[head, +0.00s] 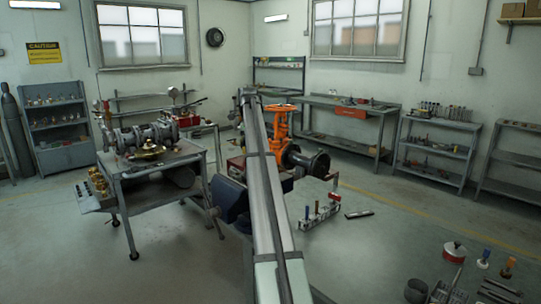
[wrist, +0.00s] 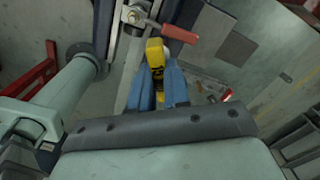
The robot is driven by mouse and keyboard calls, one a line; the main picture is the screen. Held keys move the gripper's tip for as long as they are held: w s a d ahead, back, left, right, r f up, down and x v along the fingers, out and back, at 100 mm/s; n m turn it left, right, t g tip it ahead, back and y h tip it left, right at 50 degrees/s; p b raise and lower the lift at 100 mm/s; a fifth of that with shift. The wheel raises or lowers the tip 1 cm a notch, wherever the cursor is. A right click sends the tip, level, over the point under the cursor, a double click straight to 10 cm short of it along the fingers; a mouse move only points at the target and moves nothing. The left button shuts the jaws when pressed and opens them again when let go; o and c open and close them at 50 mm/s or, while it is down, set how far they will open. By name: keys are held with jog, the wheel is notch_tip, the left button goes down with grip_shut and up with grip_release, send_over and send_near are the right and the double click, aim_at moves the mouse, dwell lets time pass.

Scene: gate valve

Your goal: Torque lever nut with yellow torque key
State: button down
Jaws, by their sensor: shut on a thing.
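In the wrist view my gripper (wrist: 159,76) has two blue fingers shut on the yellow torque key (wrist: 154,52), which sticks out past the fingertips. Just beyond the key is a lever with a red handle (wrist: 180,33). The lever's nut (wrist: 134,14) sits at its left end, near the top edge. The key's head is below and right of the nut and looks apart from it. In the head view, the orange gate valve (head: 279,131) stands behind my arm, which hides part of it. My gripper cannot be made out there.
A blue vise (head: 229,197) is just left of my arm. A cart (head: 160,165) with pipe fittings stands further left. A rack of small tools (head: 320,214) and loose tools (head: 497,265) lie on the right. Benches (head: 350,107) line the back wall. Open floor shows at centre right.

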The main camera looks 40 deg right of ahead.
jog(key=shift+m, duration=0.4)
jog(key=shift+w+a+r, duration=0.1)
jog(key=shift+w+a, duration=0.3)
jog(key=shift+a, duration=0.45)
jog(key=shift+w+a+r, duration=0.1)
jog(key=shift+w+a, duration=0.25)
jog(key=shift+a, duration=0.5)
jog(key=shift+w+a+r, duration=0.1)
jog(key=shift+w+a, duration=0.3)
jog(key=shift+a, duration=0.45)
jog(key=shift+f, duration=1.4)
dwell(1.2)
jog(key=shift+m, duration=2)
jog(key=shift+m, duration=2)
jog(key=shift+r, duration=0.2)
